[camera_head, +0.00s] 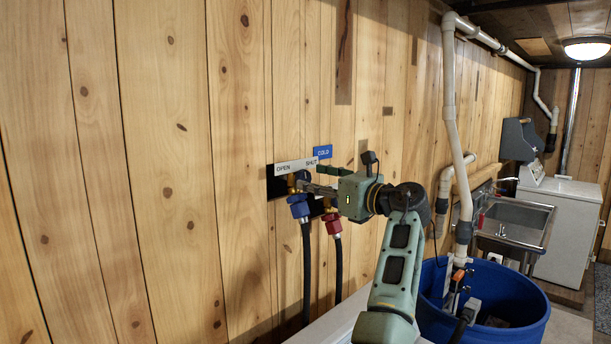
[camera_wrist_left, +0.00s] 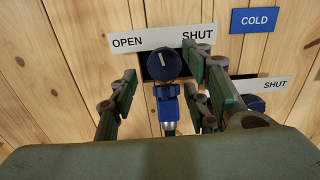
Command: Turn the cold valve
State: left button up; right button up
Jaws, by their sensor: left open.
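The cold valve's round dark blue knob (camera_wrist_left: 163,66) sits under a white OPEN–SHUT label (camera_wrist_left: 162,39), with its white pointer mark close to upright. A blue COLD sign (camera_wrist_left: 255,20) is above right; it also shows in the head view (camera_head: 322,153). The blue fitting (camera_head: 299,207) below the valve carries a black hose. My left gripper (camera_head: 308,180) is open at the valve; in the wrist view its fingers (camera_wrist_left: 161,72) are on either side of the knob. I cannot tell whether they touch it. The gripper partly hides the valve in the head view.
A second valve (camera_wrist_left: 252,103) under another SHUT label is partly hidden right of the fingers. Its red fitting (camera_head: 332,224) and hose hang close beside the cold hose. A blue tub (camera_head: 530,325), white pipes (camera_head: 449,90) and a sink (camera_head: 515,220) are to the right.

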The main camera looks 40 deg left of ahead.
aim_at(306, 180)
pick_arm(q)
jog(key=a+p, duration=0.1)
jog(key=a, duration=0.1)
jog(key=shift+a+r, duration=0.1)
jog(key=shift+a, duration=0.2)
jog(key=shift+w+a, duration=0.15)
jog(key=shift+a, duration=0.3)
jog(key=shift+f, duration=0.25)
jog(key=c, duration=1)
jog(key=shift+c, duration=0.2)
